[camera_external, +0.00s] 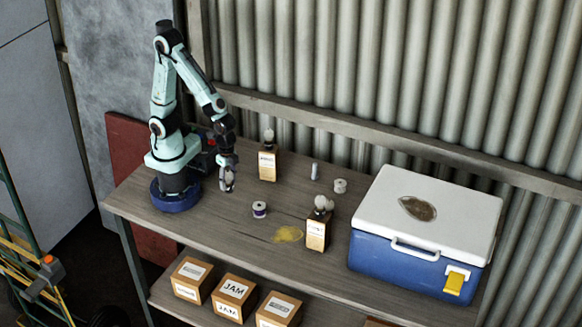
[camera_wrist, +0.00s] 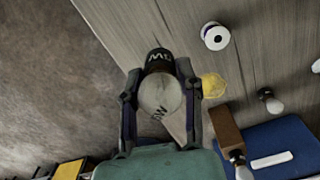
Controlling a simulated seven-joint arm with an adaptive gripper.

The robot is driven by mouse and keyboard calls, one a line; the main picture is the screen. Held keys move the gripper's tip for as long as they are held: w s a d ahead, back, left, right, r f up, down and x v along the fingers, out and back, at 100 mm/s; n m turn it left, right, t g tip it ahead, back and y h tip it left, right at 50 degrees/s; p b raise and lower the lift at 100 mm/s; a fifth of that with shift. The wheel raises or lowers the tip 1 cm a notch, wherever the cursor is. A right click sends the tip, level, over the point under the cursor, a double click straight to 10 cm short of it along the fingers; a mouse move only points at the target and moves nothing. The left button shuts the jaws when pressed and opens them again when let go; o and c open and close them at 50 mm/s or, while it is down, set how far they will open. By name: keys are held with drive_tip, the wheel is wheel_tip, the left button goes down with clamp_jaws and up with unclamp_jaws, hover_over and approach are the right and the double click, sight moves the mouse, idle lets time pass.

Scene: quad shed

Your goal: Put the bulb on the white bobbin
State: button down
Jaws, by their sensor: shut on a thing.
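My gripper (camera_external: 228,187) is shut on a bulb, held above the left part of the bench near my base. In the wrist view my gripper (camera_wrist: 158,78) has one finger on each side of the bulb (camera_wrist: 160,95), which has a pale grey globe and a black, lettered end. A white bobbin with pale winding (camera_external: 340,186) stands at the back, left of the cooler. A second bobbin (camera_external: 259,209), white-ended with a purple band, stands nearer my gripper; it also shows in the wrist view (camera_wrist: 215,36). Both bobbins are apart from my gripper.
A blue-and-white cooler (camera_external: 420,262) fills the right.

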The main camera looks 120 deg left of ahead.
drive_tip(key=w+a+r+n, duration=0.4)
drive_tip(key=w+a+n, duration=0.3)
drive_tip(key=w+a, duration=0.4)
drive_tip(key=w+a+n, duration=0.2)
drive_tip(key=a+n, duration=0.1)
drive_tip(key=a, duration=0.3)
drive_tip(key=n, duration=0.1)
approach(340, 182)
drive_tip(key=shift+s+d+f, duration=0.45)
drive_tip(key=shift+s+f, duration=0.15)
drive_tip(key=shift+s, duration=0.1)
drive_tip(key=shift+w+a+f, duration=0.3)
drive_tip(key=shift+w+f, duration=0.25)
drive_tip(key=shift+f, duration=0.05)
drive_tip(key=shift+w+a+f, duration=0.1)
drive_tip(key=shift+w+f, duration=0.05)
drive_tip(key=shift+f, duration=1.55)
